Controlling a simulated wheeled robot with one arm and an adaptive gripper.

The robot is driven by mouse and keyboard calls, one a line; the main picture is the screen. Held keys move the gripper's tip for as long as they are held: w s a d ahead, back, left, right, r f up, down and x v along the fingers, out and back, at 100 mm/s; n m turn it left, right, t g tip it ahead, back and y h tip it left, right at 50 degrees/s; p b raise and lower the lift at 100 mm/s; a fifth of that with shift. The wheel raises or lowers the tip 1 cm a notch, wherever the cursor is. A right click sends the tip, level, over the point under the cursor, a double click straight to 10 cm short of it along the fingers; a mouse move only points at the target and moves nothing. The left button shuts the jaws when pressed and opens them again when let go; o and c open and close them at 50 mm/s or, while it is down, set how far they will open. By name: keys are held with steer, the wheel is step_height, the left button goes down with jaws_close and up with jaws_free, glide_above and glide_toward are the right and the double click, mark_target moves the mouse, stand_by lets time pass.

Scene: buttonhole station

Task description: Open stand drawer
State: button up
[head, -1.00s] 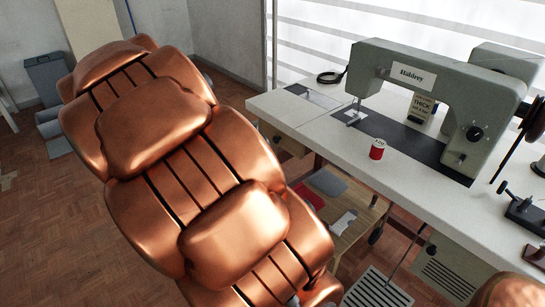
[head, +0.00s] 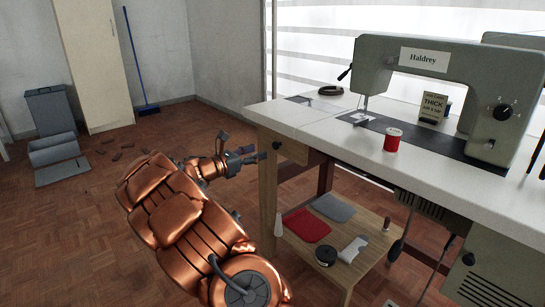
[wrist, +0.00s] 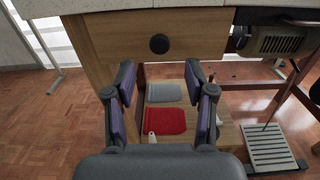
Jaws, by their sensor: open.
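The stand drawer (head: 290,152) is under the left end of the white sewing table. Its wooden front (wrist: 205,48) has one round black knob (wrist: 159,44), which also shows small in the head view (head: 277,146). No gap shows around the front, so it looks shut. My gripper (head: 248,157) is open and empty, left of the knob in the head view. In the wrist view its two fingers (wrist: 160,82) stand apart, below and to either side of the knob. Neither finger touches it.
The sewing machine (head: 376,62) and red spool (head: 393,139) stand on the table (head: 310,117). A low wooden shelf (head: 372,250) below holds a red cloth (head: 306,225), a grey cloth (head: 333,207) and small items. A pedal (wrist: 268,147) sits right.

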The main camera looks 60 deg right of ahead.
mark_target(274, 145)
steer(key=b+x, duration=0.1)
steer(key=x, duration=0.2)
steer(key=b+x, duration=0.1)
steer(key=x, duration=0.2)
steer(key=shift+d+f, duration=0.1)
steer(key=shift+f, duration=0.15)
steer(key=shift+b+x, duration=0.35)
steer(key=shift+x, duration=0.45)
steer(key=shift+r, duration=0.15)
jaws_close()
